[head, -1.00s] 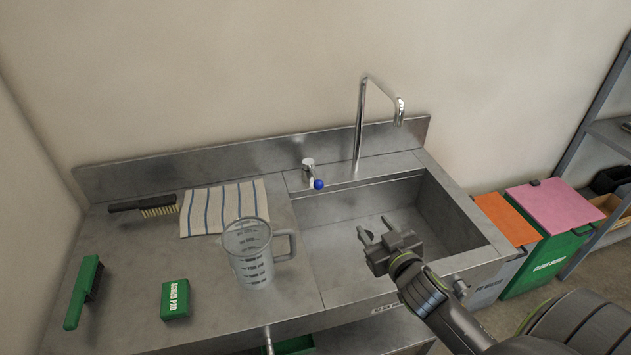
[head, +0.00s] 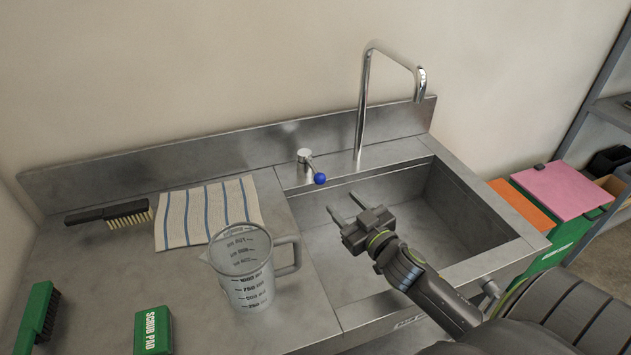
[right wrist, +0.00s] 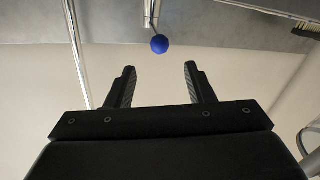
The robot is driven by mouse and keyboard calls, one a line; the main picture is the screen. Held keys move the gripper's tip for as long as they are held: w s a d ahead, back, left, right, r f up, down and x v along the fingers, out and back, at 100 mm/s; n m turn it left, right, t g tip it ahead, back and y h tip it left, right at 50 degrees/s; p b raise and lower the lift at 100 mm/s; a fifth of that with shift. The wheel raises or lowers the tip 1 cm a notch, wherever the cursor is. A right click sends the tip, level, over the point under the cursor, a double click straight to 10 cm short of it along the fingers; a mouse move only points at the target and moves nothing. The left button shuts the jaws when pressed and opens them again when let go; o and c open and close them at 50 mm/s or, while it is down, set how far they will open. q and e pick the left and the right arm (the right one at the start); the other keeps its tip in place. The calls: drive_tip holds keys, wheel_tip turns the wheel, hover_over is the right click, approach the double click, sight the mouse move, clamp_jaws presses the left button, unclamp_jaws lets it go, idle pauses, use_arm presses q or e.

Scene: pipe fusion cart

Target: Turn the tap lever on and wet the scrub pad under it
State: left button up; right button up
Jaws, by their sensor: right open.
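The tap lever (head: 313,171) is a short chrome stem with a blue ball end, on the ledge behind the sink basin. The tall chrome tap spout (head: 364,95) rises to its right and bends over the basin. My right gripper (head: 344,210) is open and empty over the basin, a little in front of the lever. In the right wrist view the blue lever ball (right wrist: 160,44) lies beyond and between the two open fingers (right wrist: 158,78), apart from them. The green scrub pad (head: 153,331) lies on the left counter near the front. My left gripper is not in view.
A clear measuring jug (head: 244,268) stands on the counter left of the basin. A striped cloth (head: 208,212), a black brush (head: 108,213) and a green brush (head: 37,318) lie further left. Bins with orange and pink lids (head: 560,188) stand right of the sink.

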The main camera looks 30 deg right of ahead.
sight(323, 181)
drive_tip(key=w+p, duration=0.1)
drive_tip(key=w, duration=0.2)
drive_tip(key=w+p, duration=0.1)
drive_tip(key=w, duration=0.3)
drive_tip(key=w+p, duration=0.2)
drive_tip(key=w, duration=0.1)
drive_tip(key=shift+w+d+r, duration=0.15)
drive_tip(key=shift+w+r, duration=0.05)
drive_tip(key=shift+r, duration=0.05)
drive_tip(key=shift+w+f, duration=0.1)
drive_tip(key=shift+w, duration=0.45)
clamp_jaws()
